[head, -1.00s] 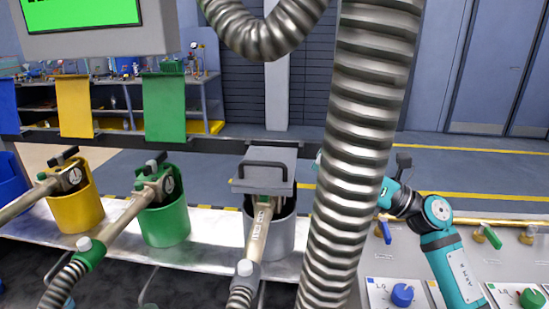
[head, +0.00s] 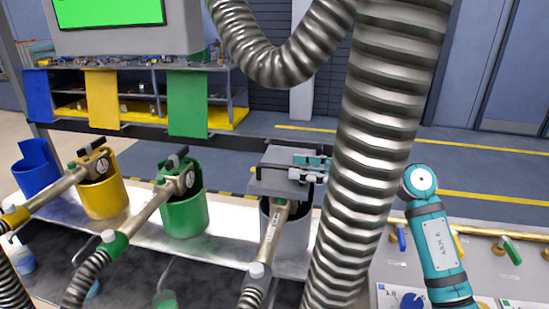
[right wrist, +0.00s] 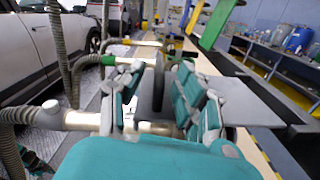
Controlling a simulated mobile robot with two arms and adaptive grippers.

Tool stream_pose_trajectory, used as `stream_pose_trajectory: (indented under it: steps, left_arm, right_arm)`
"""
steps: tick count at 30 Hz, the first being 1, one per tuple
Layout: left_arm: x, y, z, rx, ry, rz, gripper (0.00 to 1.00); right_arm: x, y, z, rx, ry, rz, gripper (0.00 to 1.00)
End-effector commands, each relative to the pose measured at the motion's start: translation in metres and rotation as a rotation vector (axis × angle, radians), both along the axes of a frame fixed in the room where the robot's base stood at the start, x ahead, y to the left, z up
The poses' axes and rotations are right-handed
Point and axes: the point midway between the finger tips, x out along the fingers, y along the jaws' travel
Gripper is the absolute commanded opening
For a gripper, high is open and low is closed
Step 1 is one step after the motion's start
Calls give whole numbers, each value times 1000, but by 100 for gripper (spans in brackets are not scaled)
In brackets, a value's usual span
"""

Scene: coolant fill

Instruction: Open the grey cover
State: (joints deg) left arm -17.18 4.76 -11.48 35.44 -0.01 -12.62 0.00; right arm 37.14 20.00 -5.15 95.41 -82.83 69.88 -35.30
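The grey cover (head: 268,186) lies flat over the grey holder (head: 298,236) in the head view, with a nozzle (head: 278,228) sticking out below it. The cover's dark handle (head: 280,168) is on top. In the right wrist view the cover (right wrist: 247,103) is on the right and the handle (right wrist: 158,82) stands between the fingers. My right gripper (head: 311,168) is at the cover's right side by the handle, partly hidden by the metal hose. Its fingers (right wrist: 157,98) are apart, one on each side of the handle. My left gripper is out of view.
A thick ribbed metal hose (head: 385,130) hangs just right of the cover, in front of my right arm. Green (head: 184,215), yellow (head: 103,200) and blue (head: 36,168) holders stand to the left. A panel with knobs (head: 412,301) is at right.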

Motion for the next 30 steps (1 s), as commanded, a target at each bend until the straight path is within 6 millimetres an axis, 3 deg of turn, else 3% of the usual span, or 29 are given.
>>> stream_pose_trajectory:
  steps: [3, 9, 21, 30]
  left_arm:
    - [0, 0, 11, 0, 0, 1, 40]
    - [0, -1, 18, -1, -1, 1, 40]
    - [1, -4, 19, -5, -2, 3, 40]
    - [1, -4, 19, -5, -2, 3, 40]
  right_arm:
    - [7, 24, 4, 4, 1, 3, 34]
    - [16, 49, 3, 3, -1, 0, 34]
    - [18, 57, 0, 0, -1, 0, 34]
    - [18, 56, 0, 0, -1, -1, 0]
